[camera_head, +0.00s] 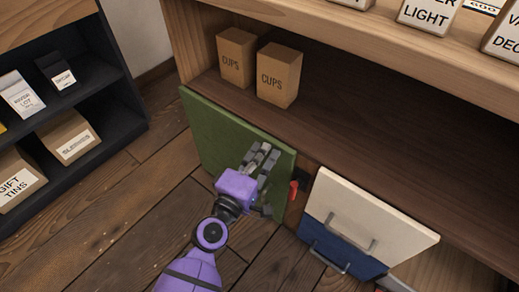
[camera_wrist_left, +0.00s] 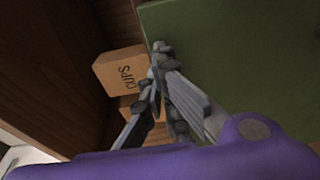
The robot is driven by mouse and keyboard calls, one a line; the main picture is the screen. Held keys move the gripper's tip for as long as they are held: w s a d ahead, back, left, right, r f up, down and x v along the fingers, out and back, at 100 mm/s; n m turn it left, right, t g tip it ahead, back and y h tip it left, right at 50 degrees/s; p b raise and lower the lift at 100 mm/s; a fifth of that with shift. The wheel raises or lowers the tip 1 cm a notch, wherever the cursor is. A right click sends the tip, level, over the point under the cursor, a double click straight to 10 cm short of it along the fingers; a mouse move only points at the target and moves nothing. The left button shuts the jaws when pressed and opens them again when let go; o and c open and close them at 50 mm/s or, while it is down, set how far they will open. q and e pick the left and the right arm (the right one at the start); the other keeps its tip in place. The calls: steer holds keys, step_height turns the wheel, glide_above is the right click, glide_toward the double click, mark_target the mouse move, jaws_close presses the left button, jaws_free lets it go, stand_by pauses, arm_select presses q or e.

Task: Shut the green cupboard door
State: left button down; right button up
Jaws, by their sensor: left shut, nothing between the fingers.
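The green cupboard door (camera_head: 217,135) stands at the lower left of the wooden cupboard. In the left wrist view the fingers (camera_wrist_left: 160,75) are shut and empty beside the edge of the green door (camera_wrist_left: 235,60). I cannot tell whether they touch it.
Two CUPS boxes (camera_head: 278,75) stand on the open shelf (camera_head: 350,125) behind the door. A cream drawer (camera_head: 355,212) and a blue drawer (camera_head: 338,245) with handles are to the right. A black shelf unit (camera_head: 117,105) stands left. Wooden floor (camera_head: 110,225) lies clear between.

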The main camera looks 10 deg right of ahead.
arm_select(q)
steer(key=shift+s+a, duration=0.15)
steer(key=shift+s, duration=0.05)
steer(key=v, duration=1.1)
steer(key=shift+s+a, duration=0.2)
steer(key=shift+s, duration=0.05)
